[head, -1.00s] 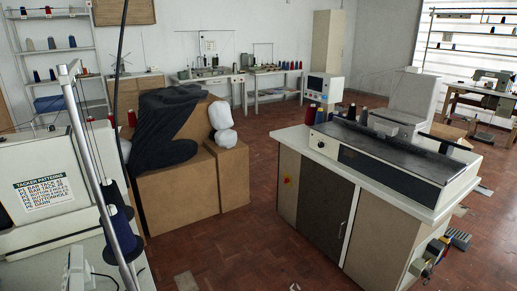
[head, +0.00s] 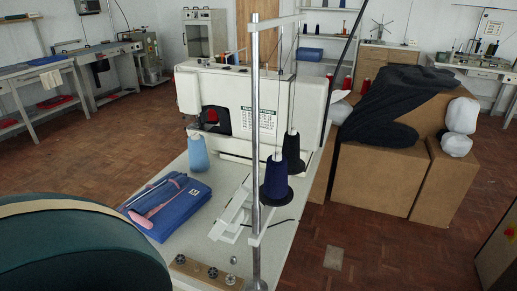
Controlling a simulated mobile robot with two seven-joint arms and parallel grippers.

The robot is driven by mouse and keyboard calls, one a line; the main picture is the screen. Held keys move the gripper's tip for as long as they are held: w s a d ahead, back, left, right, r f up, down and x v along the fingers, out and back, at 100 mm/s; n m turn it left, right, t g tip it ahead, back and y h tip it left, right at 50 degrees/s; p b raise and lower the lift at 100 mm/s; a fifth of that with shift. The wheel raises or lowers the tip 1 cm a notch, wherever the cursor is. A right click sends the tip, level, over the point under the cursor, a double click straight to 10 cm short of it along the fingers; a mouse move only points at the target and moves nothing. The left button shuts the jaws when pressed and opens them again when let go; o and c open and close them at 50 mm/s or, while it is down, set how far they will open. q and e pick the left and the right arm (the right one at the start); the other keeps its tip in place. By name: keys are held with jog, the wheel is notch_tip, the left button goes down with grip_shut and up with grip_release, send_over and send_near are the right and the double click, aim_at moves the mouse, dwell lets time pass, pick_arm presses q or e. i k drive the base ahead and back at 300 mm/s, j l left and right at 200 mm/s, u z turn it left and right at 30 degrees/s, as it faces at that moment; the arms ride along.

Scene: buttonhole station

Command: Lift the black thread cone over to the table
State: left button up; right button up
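Threads run up from both cones to the arms at the top of the pole. Neither of my grippers shows in the head view.
A light blue cone (head: 198,153), folded blue cloth (head: 168,207) and a strip with several bobbins (head: 205,272) are on the white table. The sewing machine (head: 250,105) stands behind. A dark green rounded object (head: 75,250) fills the lower left. Cardboard boxes (head: 375,180) stand to the right.

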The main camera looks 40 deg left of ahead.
aim_at(291, 147)
jog(key=i+l+u, duration=0.1)
jog(key=u, duration=0.35)
jog(key=l+u, duration=0.3)
jog(key=u, duration=0.15)
jog(key=l+u, duration=0.25)
jog(key=u, duration=0.25)
jog(key=i, duration=0.05)
